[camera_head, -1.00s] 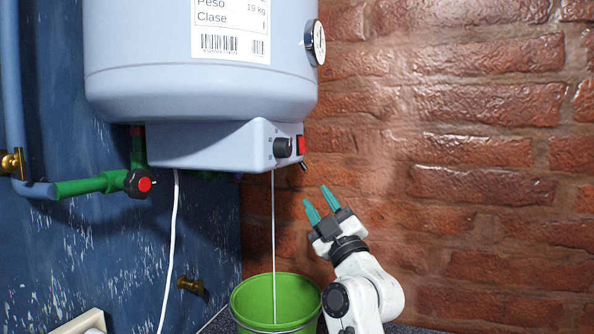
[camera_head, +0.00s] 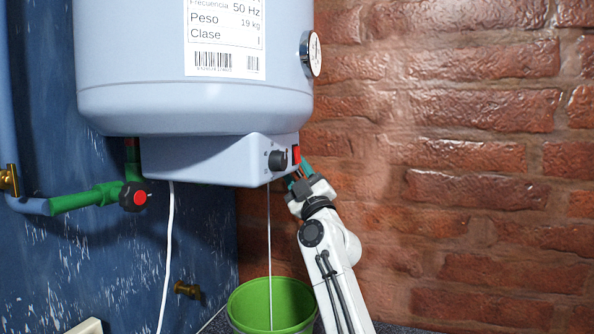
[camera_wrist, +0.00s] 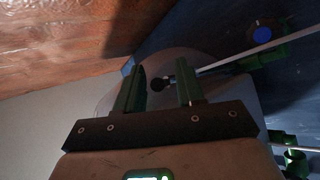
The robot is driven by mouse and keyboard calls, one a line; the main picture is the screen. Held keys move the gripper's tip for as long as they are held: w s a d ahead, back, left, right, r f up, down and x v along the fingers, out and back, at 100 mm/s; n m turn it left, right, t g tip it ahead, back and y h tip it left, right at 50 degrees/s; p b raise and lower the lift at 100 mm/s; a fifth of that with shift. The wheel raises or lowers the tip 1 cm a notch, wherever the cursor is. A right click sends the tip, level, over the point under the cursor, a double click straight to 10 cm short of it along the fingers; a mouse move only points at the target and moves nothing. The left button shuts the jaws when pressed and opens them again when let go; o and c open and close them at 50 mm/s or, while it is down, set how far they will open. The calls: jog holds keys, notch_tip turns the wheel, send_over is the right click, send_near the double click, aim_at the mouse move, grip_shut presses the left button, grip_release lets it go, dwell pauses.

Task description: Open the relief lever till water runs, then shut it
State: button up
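The pale water heater (camera_head: 200,100) hangs at the upper left. My gripper (camera_head: 299,173) is raised at the right end of its lower housing, teal fingers pointing up. In the wrist view the two fingers stand apart, with a small dark round knob (camera_wrist: 160,84) between them in the picture. It looks like the end of the relief lever; I cannot tell whether a finger touches it. In the head view my gripper hides the lever. A thin whitish line (camera_head: 269,240) drops from the heater into the green bucket (camera_head: 245,304); I cannot tell whether it is tube or water.
A dark dial (camera_head: 278,160) and red switch (camera_head: 296,154) sit close to my fingers. A red-knobbed valve (camera_head: 133,196) on green pipe is at the left. The brick wall (camera_head: 460,190) stands on the right; the space before it is clear.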

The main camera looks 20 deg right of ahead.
jog(key=shift+c, duration=0.4)
grip_shut()
